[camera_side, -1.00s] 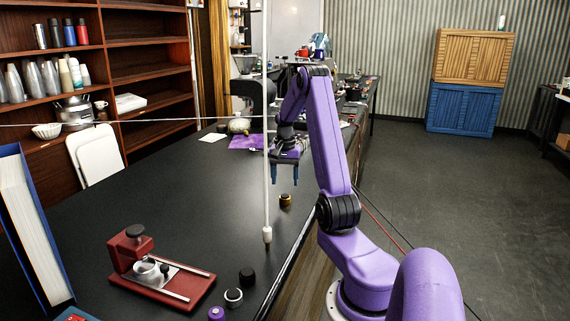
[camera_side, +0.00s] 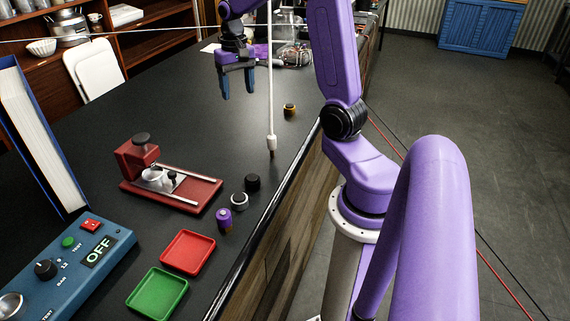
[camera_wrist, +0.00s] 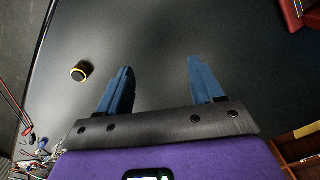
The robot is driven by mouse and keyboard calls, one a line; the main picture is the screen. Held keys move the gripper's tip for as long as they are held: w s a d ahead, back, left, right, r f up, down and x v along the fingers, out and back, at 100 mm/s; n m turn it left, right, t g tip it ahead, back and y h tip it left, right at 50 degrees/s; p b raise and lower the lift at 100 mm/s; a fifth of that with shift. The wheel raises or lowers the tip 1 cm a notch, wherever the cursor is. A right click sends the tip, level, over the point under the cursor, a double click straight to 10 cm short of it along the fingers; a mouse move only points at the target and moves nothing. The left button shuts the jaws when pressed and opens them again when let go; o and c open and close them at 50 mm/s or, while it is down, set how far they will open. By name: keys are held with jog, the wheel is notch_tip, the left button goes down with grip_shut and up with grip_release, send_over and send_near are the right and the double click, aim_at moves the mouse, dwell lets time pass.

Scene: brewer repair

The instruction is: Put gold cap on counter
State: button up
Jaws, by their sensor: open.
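The gold cap (camera_side: 290,111), dark with a gold band, rests on the black counter (camera_side: 190,110) near its right edge in the side view. In the wrist view the gold cap (camera_wrist: 80,71) lies left of my fingers, on bare counter. My gripper (camera_side: 238,98) has blue fingers, is open and empty, and hangs above the counter, left of the cap. In the wrist view my gripper (camera_wrist: 158,75) shows its two fingers spread with only counter between them.
A white rod (camera_side: 271,100) stands between my gripper and the cap in the side view. Nearer are a red fixture (camera_side: 200,188), black (camera_side: 253,182), silver (camera_side: 239,200) and purple (camera_side: 224,218) caps, red (camera_side: 187,250) and green (camera_side: 158,293) trays, and a blue control box (camera_side: 75,265).

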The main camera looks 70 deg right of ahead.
jog(key=s+a+n, duration=0.4)
jog(key=a+n, duration=0.1)
jog(key=a, duration=0.5)
jog(key=s+a+n, duration=0.4)
jog(key=a+n, duration=0.1)
jog(key=a, duration=0.5)
jog(key=s+a+f+n, duration=0.1)
jog(key=s+a+n, duration=0.2)
jog(key=s+n, duration=0.2)
jog(key=s+a+f+n, duration=0.1)
jog(key=s+a+n, duration=0.2)
jog(key=s, duration=0.7)
jog(key=shift+s+n, duration=0.3)
jog(key=shift+n, duration=0.6)
